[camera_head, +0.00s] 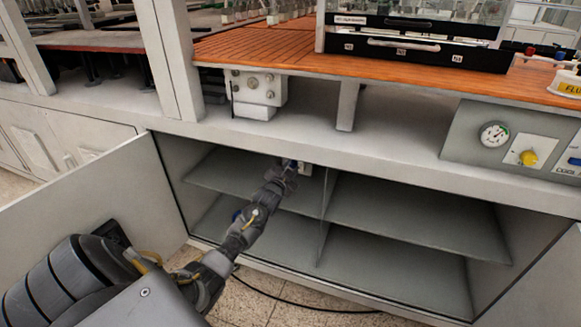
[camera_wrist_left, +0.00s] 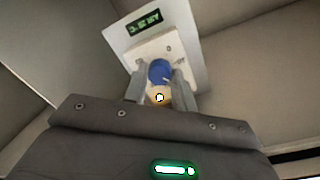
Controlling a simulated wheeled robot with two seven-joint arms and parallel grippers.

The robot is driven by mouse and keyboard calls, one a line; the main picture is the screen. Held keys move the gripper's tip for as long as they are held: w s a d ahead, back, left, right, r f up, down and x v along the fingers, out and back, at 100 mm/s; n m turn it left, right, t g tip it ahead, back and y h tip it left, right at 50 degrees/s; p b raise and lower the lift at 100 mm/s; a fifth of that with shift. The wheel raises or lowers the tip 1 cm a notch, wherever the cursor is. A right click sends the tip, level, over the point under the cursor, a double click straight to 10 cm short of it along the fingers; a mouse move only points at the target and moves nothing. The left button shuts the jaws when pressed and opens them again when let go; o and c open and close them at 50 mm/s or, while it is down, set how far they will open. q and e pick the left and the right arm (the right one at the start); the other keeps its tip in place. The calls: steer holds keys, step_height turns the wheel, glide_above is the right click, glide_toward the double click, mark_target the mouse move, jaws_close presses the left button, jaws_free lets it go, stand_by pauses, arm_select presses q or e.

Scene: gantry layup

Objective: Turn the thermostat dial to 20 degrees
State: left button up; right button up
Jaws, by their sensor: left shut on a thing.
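The thermostat (camera_wrist_left: 115,40) is a white panel with a small dark display in green characters, which I cannot read for certain. It sits inside the open cabinet, and a small white part of it (camera_head: 306,169) shows in the head view near the upper middle. Its blue round dial (camera_wrist_left: 159,71) stands out from the panel. My left gripper (camera_wrist_left: 160,75) has one finger on each side of the dial and is shut on it. In the head view my left gripper (camera_head: 290,168) reaches into the cabinet and hides most of the thermostat. My right gripper is not in view.
Grey shelves (camera_head: 410,215) and a middle divider surround the gripper. An open cabinet door (camera_head: 110,195) stands at the left. A pressure gauge (camera_head: 494,134) and a yellow knob (camera_head: 527,157) are on the front panel at the right. A black cable (camera_head: 300,305) lies on the floor.

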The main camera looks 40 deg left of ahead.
arm_select(q)
steer(key=shift+n, duration=0.3)
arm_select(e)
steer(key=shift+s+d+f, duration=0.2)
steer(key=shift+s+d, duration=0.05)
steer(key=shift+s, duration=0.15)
arm_select(q)
steer(key=o, duration=1)
steer(key=shift+s, duration=0.1)
steer(key=shift+s+d+f, duration=0.1)
steer(key=shift+s, duration=0.2)
steer(key=v, duration=1)
steer(key=shift+p, duration=0.4)
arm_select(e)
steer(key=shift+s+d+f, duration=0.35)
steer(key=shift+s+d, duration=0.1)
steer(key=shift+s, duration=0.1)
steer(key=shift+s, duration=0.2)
